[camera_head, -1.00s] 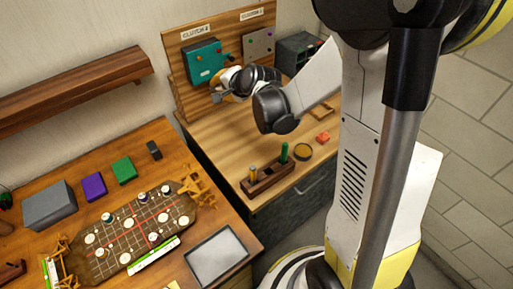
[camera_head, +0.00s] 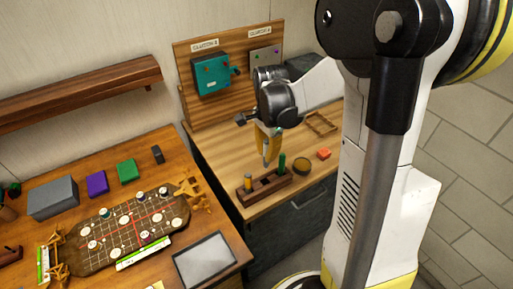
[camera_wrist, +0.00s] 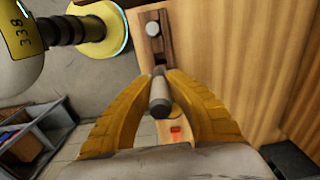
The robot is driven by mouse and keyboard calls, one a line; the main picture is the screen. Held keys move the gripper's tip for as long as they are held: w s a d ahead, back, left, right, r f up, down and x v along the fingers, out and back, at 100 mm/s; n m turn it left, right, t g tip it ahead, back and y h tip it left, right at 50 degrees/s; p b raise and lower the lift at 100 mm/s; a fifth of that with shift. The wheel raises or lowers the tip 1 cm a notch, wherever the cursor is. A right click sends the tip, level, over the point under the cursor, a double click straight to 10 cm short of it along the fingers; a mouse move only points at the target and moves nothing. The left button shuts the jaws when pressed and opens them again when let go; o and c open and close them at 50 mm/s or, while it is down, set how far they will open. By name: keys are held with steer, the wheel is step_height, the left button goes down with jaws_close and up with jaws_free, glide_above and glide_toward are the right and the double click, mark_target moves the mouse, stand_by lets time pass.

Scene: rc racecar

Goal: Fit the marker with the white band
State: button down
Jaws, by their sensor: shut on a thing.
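My gripper (camera_head: 266,161) points down over the work table, just above the wooden rack (camera_head: 262,190). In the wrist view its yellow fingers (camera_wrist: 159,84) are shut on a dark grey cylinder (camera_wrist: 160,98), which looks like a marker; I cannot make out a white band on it. The rack holds an orange-topped peg (camera_head: 248,182) at its left and a green peg (camera_head: 282,164) at its right. The wrist view also shows part of the rack (camera_wrist: 149,45) with a pale round top (camera_wrist: 152,29) in it.
A teal box (camera_head: 212,75) is mounted on the upright board behind. The side table at left carries a game board (camera_head: 128,228), coloured boxes and a grey tray (camera_head: 205,260).

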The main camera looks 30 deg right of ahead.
mark_target(266, 165)
steer(key=shift+f, duration=0.1)
steer(key=shift+w+f+b, duration=0.1)
steer(key=shift+f+b, duration=2.4)
steer(key=shift+f, duration=0.3)
steer(key=shift+f+b, duration=2.55)
steer(key=shift+f, duration=0.3)
steer(key=c, duration=1.4)
jaws_free()
steer(key=shift+o, duration=0.2)
steer(key=shift+r, duration=0.15)
step_height(266, 165, up, 12)
steer(key=shift+f, duration=0.1)
